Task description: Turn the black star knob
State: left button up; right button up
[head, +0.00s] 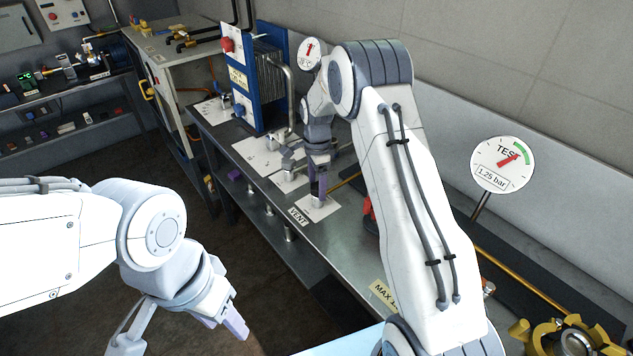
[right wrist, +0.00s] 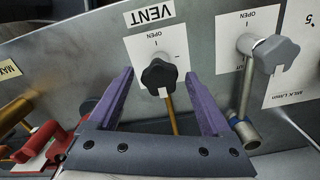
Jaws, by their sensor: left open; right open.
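The black star knob (right wrist: 159,76) sits on a short stem over a white plate marked OPEN, beside the VENT label (right wrist: 149,14). In the right wrist view, my right gripper (right wrist: 159,88) is open, with one purple finger on each side of the knob and a visible gap to each. In the head view, my right gripper (head: 319,188) is over the white plate (head: 318,209) near the VENT label (head: 299,217); the knob is hidden there. My left gripper (head: 233,324) is open and empty in front of the bench, over the floor.
A grey star knob (right wrist: 276,54) on a pipe valve stands to the right in the right wrist view. A red-handled valve (right wrist: 38,141) is to the left. A TEST gauge (head: 502,164) rises behind the bench. A blue plate unit (head: 257,82) stands at its far end.

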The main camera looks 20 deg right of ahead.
jog(key=shift+f, duration=0.1)
grip_shut()
